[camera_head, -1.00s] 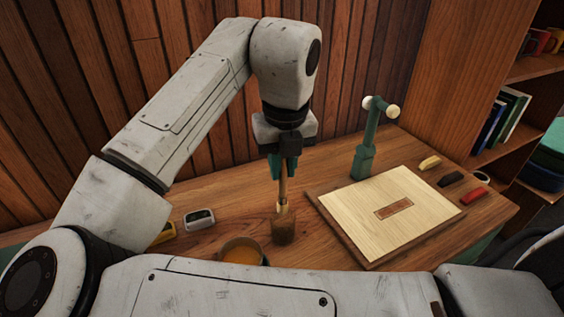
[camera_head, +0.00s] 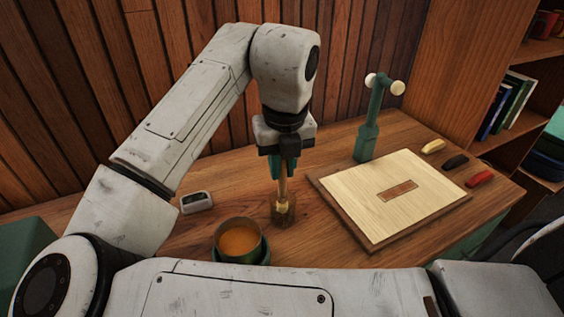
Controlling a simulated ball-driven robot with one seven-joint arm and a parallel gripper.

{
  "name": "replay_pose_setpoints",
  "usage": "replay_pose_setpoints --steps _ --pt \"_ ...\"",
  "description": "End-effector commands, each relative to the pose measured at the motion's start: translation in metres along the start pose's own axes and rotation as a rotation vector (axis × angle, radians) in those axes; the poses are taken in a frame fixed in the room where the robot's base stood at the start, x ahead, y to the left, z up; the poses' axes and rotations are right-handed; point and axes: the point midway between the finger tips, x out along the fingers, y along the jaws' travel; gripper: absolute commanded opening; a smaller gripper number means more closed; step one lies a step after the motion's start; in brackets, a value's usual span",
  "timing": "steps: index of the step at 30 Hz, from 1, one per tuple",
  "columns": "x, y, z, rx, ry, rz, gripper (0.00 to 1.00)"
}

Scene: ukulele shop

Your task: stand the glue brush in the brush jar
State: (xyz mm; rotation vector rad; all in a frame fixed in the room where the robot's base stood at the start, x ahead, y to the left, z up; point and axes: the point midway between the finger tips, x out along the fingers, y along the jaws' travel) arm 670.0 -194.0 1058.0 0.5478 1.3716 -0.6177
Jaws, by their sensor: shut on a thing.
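My gripper (camera_head: 283,172) is shut on the glue brush (camera_head: 283,190) by its wooden handle. The brush hangs upright, pale end down, below the teal fingers. The brush jar (camera_head: 287,217), small and brownish, stands on the workbench directly below my gripper. The brush's lower end overlaps the jar's upper part in the picture and looks to be within its mouth. How deep it sits, and whether it touches the jar's bottom, I cannot tell.
A pot of amber glue (camera_head: 239,241) stands just left of the jar. A small grey-white device (camera_head: 197,202) lies farther left. A pale wooden panel (camera_head: 420,205) on a board and a green post (camera_head: 367,140) are to the right. Small coloured blocks (camera_head: 455,163) lie beyond.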

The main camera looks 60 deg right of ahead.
Motion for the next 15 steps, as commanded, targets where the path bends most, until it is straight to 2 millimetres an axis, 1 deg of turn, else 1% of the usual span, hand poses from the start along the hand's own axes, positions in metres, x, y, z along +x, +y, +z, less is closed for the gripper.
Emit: replay_pose_setpoints --steps 4,5,13,15 --pt "-0.0003 -0.0001 0.0 0.0 0.0 0.0 0.0" --pt "-0.0003 -0.0001 0.0 0.0 0.0 0.0 0.22" --pt "-0.0003 -0.0001 0.0 0.0 0.0 0.0 0.48" --pt "-0.0003 -0.0001 0.0 0.0 0.0 0.0 0.49"
